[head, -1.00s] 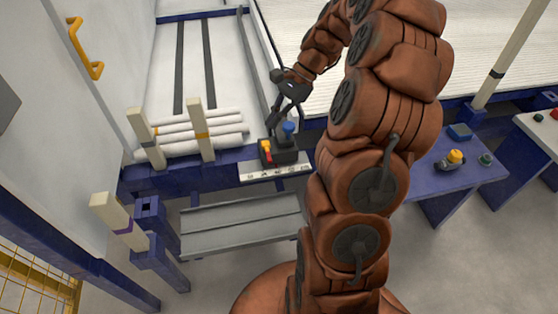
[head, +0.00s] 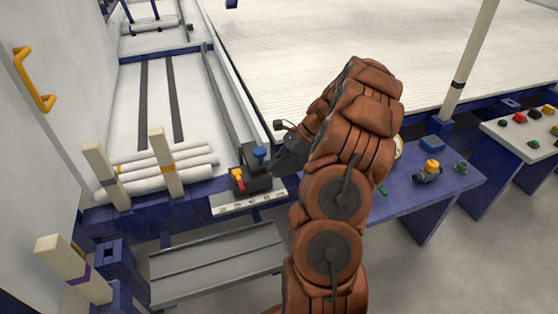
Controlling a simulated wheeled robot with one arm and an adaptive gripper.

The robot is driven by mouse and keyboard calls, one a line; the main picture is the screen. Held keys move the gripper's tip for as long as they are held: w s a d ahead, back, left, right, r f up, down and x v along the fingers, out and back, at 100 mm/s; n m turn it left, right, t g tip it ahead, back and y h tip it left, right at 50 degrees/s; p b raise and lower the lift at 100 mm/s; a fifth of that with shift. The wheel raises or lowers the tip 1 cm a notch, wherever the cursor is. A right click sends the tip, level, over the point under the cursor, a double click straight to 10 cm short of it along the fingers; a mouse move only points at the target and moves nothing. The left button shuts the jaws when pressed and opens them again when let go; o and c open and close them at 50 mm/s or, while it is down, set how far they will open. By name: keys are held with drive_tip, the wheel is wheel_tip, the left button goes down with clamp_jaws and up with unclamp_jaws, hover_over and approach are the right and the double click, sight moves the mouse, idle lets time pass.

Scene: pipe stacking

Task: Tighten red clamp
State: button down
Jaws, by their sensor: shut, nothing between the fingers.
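The red clamp part (head: 239,185) is a small red lever beside a yellow piece (head: 237,173) on the left side of a dark clamp block (head: 257,183). A blue knob (head: 259,153) stands upright on the same block, to the right of the red and yellow parts. The block sits on the blue frame's front beam, behind a white scale strip. My gripper (head: 277,164) is shut and empty, low at the right side of the block. Whether it touches the block cannot be told.
Several white pipes (head: 165,165) lie left of the block behind cream posts (head: 166,163). A grey tray (head: 215,262) is below in front. A blue table (head: 430,190) with a yellow-topped device (head: 430,170) stands to the right.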

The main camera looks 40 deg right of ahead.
sight(239, 180)
drive_tip(key=w+a+f+b, duration=0.1)
drive_tip(key=w+a+f, duration=0.2)
drive_tip(key=a, duration=0.4)
drive_tip(key=shift+f+b, duration=0.25)
drive_tip(key=shift+b, duration=0.15)
drive_tip(key=shift+a+r+p, duration=0.1)
drive_tip(key=shift+a+p, duration=0.05)
drive_tip(key=shift+p, duration=0.15)
